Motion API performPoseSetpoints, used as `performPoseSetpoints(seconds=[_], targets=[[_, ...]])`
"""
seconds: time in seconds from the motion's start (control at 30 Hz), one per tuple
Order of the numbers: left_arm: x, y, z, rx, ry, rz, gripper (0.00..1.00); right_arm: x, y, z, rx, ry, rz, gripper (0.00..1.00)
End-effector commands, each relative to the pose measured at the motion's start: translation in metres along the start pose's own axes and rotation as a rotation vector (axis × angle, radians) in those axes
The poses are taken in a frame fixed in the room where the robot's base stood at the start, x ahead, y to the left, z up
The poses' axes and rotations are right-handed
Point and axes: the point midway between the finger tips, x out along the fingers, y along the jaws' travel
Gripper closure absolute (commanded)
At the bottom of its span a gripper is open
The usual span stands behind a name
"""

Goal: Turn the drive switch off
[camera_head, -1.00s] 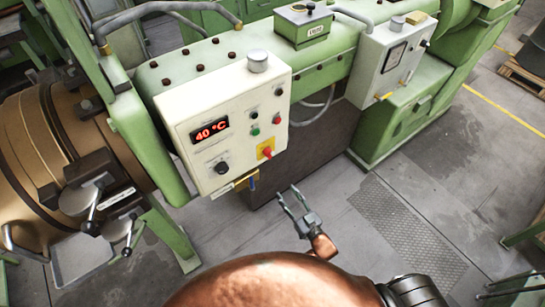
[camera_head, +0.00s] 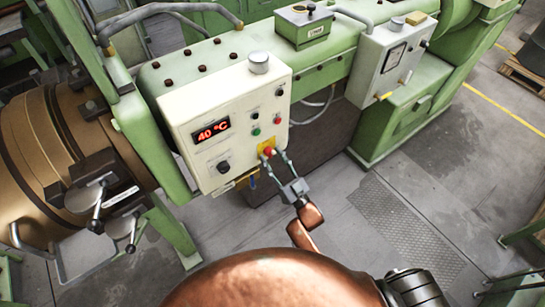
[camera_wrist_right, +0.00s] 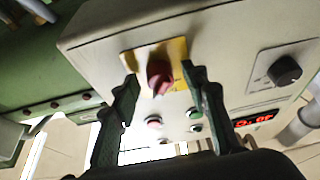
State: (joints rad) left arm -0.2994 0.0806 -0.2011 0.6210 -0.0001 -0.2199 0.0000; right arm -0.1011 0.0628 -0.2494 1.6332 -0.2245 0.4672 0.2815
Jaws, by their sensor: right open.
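The red rotary switch (camera_head: 268,152) sits on a yellow plate at the lower right of the cream control box (camera_head: 200,150). I take it to be the drive switch, though no label is readable. My right gripper (camera_head: 277,160) is open, its fingertips close to the switch in the head view. In the right wrist view the red switch (camera_wrist_right: 159,76) on its yellow plate (camera_wrist_right: 177,50) appears between the two open fingers (camera_wrist_right: 160,85). I cannot tell whether the fingers touch the plate. My left gripper is not in view.
The box also carries a red 40 °C display (camera_head: 211,132), a black knob (camera_head: 223,167), and small green (camera_head: 256,132) and red (camera_head: 277,121) buttons. A grey-white box (camera_head: 383,62) is mounted further right on the green machine. Floor (camera_head: 360,245) is clear below.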

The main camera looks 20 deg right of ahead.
Motion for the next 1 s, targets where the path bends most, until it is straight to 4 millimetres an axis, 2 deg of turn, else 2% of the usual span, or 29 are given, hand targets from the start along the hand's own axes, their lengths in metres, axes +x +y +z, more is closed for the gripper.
performPoseSetpoints(seconds=[0.23,0.8,1.0], targets=[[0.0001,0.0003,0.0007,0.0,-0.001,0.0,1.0,0.0009,0.0,0.0002,0.0,0.0,0.0,0.59],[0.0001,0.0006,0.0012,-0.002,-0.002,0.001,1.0,0.0006,-0.0001,0.0001,0.0,0.0,0.0,0.98],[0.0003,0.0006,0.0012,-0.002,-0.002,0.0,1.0,0.0006,0.0,0.0002,-0.007,0.0,-0.003,1.0]])
